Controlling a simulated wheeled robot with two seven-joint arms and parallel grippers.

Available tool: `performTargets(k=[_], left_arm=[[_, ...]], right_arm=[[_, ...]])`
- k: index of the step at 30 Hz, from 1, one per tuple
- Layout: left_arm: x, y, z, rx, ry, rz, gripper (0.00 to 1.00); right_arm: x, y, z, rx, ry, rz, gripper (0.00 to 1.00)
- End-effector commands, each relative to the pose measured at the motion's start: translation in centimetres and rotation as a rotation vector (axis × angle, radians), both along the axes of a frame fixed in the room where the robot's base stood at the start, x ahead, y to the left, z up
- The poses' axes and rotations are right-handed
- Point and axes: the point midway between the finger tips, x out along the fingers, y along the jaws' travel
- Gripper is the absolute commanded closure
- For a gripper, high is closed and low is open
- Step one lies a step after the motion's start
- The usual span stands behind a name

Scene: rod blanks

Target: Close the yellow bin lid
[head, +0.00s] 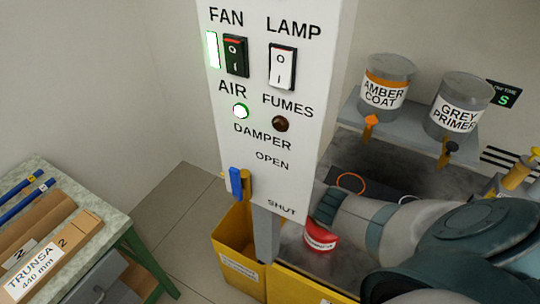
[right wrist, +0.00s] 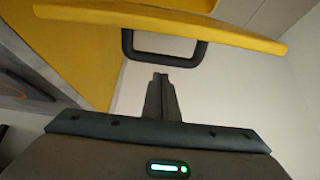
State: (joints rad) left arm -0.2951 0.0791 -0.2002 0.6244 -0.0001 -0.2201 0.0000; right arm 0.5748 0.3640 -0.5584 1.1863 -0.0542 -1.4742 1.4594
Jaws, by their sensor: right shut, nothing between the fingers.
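The yellow bin (head: 228,262) stands low behind the white control panel in the head view, with its open inside partly showing. A yellow lid (right wrist: 225,33) with a dark bar handle (right wrist: 165,60) crosses the top of the right wrist view. My right gripper (right wrist: 161,78) is shut and empty, its fingertips pointing at the handle, just below it in the picture. I cannot tell whether they touch. In the head view my right arm reaches in from the right and the panel hides its gripper. My left gripper is not in view.
The white panel (head: 270,140) with switches and a blue damper lever (head: 236,182) stands in front of the bin. A red labelled object (head: 321,238) lies by my right arm. Two paint cans (head: 388,82) sit on a shelf. A green-legged table (head: 125,235) holds boxes at left.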

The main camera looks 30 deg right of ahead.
Motion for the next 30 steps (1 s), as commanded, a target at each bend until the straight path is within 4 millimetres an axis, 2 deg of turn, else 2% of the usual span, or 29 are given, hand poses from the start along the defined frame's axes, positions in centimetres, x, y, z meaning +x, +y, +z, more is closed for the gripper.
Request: performTargets(k=[1,3,9,15,30], left_arm=[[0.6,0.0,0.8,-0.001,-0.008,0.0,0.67],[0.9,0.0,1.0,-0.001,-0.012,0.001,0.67],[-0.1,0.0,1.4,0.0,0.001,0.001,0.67],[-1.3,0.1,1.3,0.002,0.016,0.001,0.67],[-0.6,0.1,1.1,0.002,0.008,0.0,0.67]], right_arm=[[-0.4,0.8,0.1,0.002,0.002,0.001,1.0],[-0.8,1.5,-0.2,0.001,0.002,0.0,1.0],[-1.4,2.7,-0.7,0.0,0.001,-0.001,1.0],[-1.5,2.9,-0.8,0.0,0.0,0.0,1.0],[-1.5,2.9,-0.3,0.0,-0.003,0.0,1.0]])
